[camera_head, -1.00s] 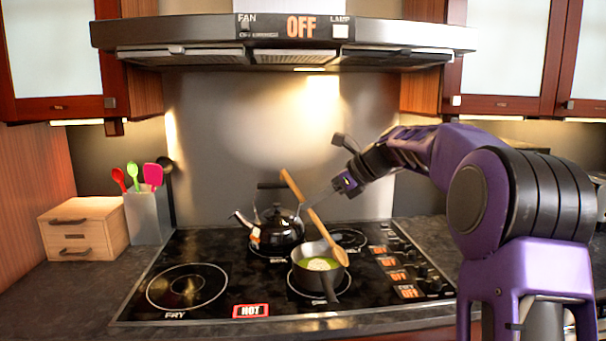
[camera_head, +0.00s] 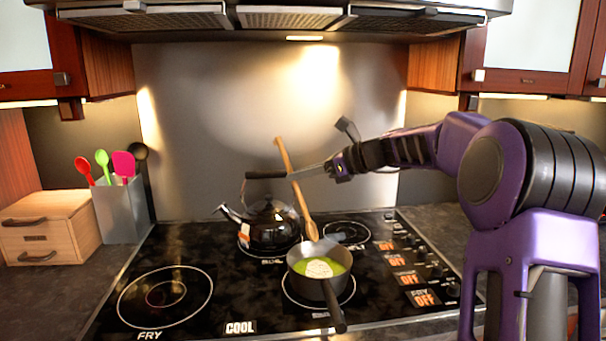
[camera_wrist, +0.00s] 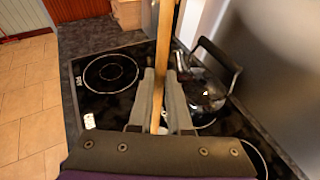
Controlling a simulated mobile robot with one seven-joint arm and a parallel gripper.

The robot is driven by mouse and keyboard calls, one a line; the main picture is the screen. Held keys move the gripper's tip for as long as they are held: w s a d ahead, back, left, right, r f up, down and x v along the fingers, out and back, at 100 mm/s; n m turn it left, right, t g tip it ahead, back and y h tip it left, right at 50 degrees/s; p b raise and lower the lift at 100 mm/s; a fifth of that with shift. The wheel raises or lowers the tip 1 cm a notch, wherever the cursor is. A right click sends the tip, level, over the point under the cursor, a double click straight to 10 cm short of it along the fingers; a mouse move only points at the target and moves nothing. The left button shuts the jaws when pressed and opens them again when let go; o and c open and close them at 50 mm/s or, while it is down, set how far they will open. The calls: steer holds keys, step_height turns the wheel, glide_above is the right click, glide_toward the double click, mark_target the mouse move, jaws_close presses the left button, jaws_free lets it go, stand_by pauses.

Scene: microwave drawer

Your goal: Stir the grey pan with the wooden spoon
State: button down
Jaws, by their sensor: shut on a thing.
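My gripper (camera_head: 296,175) is shut on the handle of the wooden spoon (camera_head: 284,155), above the stove. The spoon is tilted, its top leaning left and its head low. The spoon head ends at the back rim of the grey pan (camera_head: 320,285); I cannot tell whether it touches the rim or is behind it. The pan sits on a front burner with green liquid and a pale lump inside, its handle toward me. In the wrist view the spoon handle (camera_wrist: 163,55) runs between both fingers; the spoon head and pan are hidden there.
A black kettle (camera_head: 268,228) stands behind and left of the pan, close to the spoon. The front left burner (camera_head: 165,295) is empty. A utensil holder (camera_head: 122,210) and a wooden drawer box (camera_head: 48,226) stand left. Knobs (camera_head: 437,262) line the right side. A hood hangs above.

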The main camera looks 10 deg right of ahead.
mark_target(309, 215)
steer(key=a+f+b, duration=0.1)
steer(key=w+a+f+b, duration=0.1)
steer(key=f, duration=0.1)
steer(key=shift+w+f+b, duration=0.1)
steer(key=shift+f+b, duration=0.1)
steer(key=shift+b, duration=0.2)
steer(key=shift+s+d+f+b, duration=0.25)
steer(key=shift+d+f+b, duration=0.25)
steer(key=shift+f, duration=0.7)
steer(key=shift+s+d+f+b, duration=0.25)
steer(key=shift+d+f+b, duration=0.25)
steer(key=shift+f, duration=0.7)
steer(key=shift+s+d+f+b, duration=0.25)
steer(key=shift+d+f+b, duration=0.25)
steer(key=shift+f, duration=0.7)
steer(key=shift+a, duration=0.1)
